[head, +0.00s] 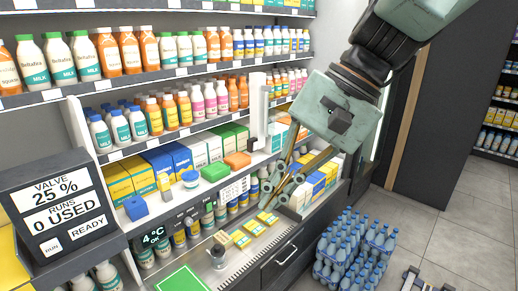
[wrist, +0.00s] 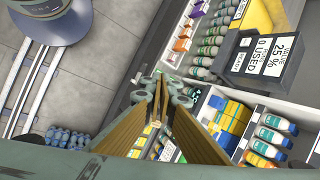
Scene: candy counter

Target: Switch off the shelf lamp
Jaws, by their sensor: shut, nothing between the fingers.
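I cannot pick out the shelf lamp or its switch for certain. A white upright post (head: 257,105) stands at the right end of the middle shelf, with a small dark part near its foot. My gripper (head: 272,190) is shut and empty, pointing down in front of the lower shelf, to the right of the temperature display. In the wrist view the closed fingertips (wrist: 158,88) show over the shelf front. I cannot tell whether they touch anything.
A display box (head: 62,210) reading "VALVE 25 %" stands at left. A "4°C OK" display (head: 155,237) sits on the shelf edge. Bottles and boxes fill the shelves. A counter with yellow packs (head: 240,238) lies below my gripper. Blue bottles (head: 350,250) stand on the open floor.

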